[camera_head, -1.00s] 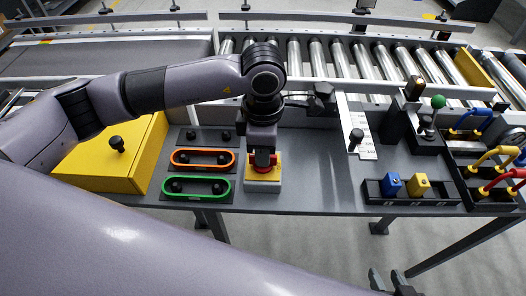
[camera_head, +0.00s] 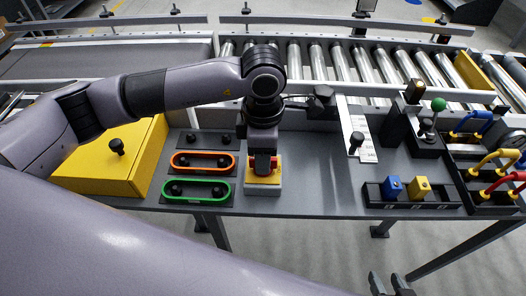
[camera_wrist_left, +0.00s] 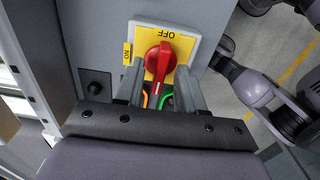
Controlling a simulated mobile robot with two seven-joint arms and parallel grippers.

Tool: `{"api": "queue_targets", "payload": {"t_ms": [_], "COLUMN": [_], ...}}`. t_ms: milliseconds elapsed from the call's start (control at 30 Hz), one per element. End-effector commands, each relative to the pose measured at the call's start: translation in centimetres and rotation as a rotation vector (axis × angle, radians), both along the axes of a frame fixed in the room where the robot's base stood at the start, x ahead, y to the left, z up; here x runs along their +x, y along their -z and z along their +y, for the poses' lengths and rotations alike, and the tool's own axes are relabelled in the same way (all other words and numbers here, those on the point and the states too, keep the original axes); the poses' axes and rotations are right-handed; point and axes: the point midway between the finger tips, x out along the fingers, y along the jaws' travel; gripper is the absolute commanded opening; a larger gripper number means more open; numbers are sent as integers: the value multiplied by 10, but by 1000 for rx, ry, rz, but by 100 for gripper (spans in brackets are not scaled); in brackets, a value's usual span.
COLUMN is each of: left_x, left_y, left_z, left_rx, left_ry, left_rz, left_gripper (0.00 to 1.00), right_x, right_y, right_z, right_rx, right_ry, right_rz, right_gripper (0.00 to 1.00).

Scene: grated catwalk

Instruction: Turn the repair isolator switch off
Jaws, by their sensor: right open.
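The repair isolator switch is a red rotary knob (camera_wrist_left: 160,62) on a yellow plate (camera_wrist_left: 185,42) with a light grey box. In the left wrist view, OFF is printed at the plate's top and ON at its left. The knob's bar runs roughly up and down there, with a white line at its lower end; which end is the pointer I cannot tell. My left gripper (camera_wrist_left: 160,88) has its fingers apart on either side of the knob. In the head view it (camera_head: 262,158) hides part of the knob. My right gripper (camera_head: 390,284) is open and empty at the bottom edge.
Left of the switch are an orange ring (camera_head: 202,153), a green ring (camera_head: 196,182) and a yellow box (camera_head: 110,165). To the right are a slider (camera_head: 356,142), a tray (camera_head: 410,206) with blue and yellow blocks, and a green-knobbed lever (camera_head: 438,104). A roller conveyor runs behind.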

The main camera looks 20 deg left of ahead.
Motion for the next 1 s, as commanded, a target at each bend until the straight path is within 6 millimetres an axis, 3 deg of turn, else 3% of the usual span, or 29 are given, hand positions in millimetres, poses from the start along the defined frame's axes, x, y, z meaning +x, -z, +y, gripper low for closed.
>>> {"api": "queue_targets", "payload": {"t_ms": [500, 1000], "left_x": [0, 0], "left_y": [-66, -72], "left_z": [0, 0], "left_rx": [0, 0], "left_ry": [0, 0], "left_rz": [-3, 0], "left_gripper": [38, 38], "right_x": [0, 1], "right_y": [0, -2], "right_z": [0, -2], "right_rx": [0, -7], "right_ry": [1, -6], "right_rz": [0, -5], "right_gripper": [43, 43]}}
